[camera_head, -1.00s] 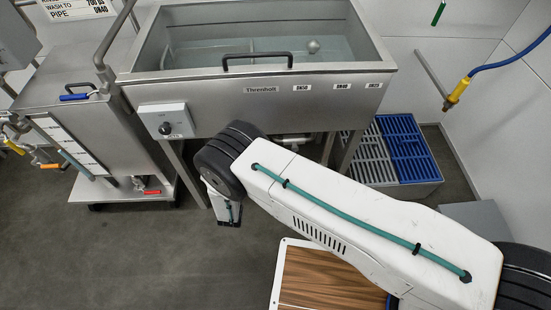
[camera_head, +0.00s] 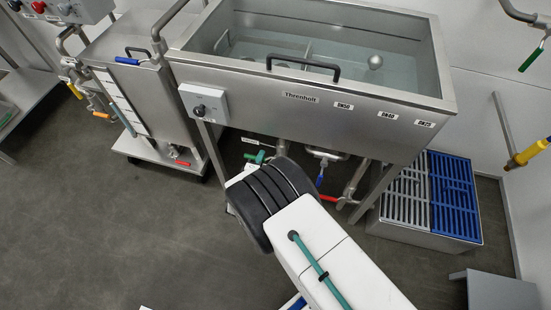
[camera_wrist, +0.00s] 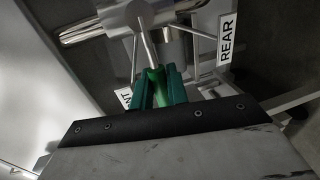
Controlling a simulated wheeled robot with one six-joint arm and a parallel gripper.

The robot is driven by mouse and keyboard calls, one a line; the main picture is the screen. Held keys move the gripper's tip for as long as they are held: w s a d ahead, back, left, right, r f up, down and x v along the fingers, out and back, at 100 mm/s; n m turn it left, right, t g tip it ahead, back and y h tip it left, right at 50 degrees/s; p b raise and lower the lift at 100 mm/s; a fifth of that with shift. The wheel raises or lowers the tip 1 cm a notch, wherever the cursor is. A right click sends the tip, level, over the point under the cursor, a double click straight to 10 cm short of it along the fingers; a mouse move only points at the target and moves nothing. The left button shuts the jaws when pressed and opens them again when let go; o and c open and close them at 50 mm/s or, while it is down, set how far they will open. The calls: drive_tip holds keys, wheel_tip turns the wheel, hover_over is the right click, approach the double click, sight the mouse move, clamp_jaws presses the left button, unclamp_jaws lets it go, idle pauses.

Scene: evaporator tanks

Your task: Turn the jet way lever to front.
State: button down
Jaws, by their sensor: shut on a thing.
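The jet way lever (camera_wrist: 155,86) shows in the wrist view as a green grip on a thin metal stem, which runs up to a steel valve body. My gripper (camera_wrist: 160,73) has green fingers on both sides of the grip and is shut on it. A REAR plate (camera_wrist: 227,40) stands to the right of the lever. A plate with only "NT" readable (camera_wrist: 124,96) is at the lower left, partly hidden by the fingers. In the head view, green parts (camera_head: 256,158) show under the tank beyond my black wrist joint; I cannot tell lever from fingers there.
The steel tank (camera_head: 305,98) with a front handle overhangs the work spot. A blue lever (camera_head: 320,181) and a red lever (camera_head: 328,198) are close by on the right. Tank legs and a grated drain (camera_head: 405,195) stand further right. Open floor lies to the left.

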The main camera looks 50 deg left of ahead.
drive_tip(key=shift+r, duration=0.15)
drive_tip(key=c, duration=1.4)
unclamp_jaws()
drive_tip(key=shift+w, duration=0.1)
drive_tip(key=shift+c, duration=0.2)
drive_tip(key=v, duration=0.7)
drive_tip(key=shift+s+d, duration=0.15)
drive_tip(key=shift+s, duration=0.2)
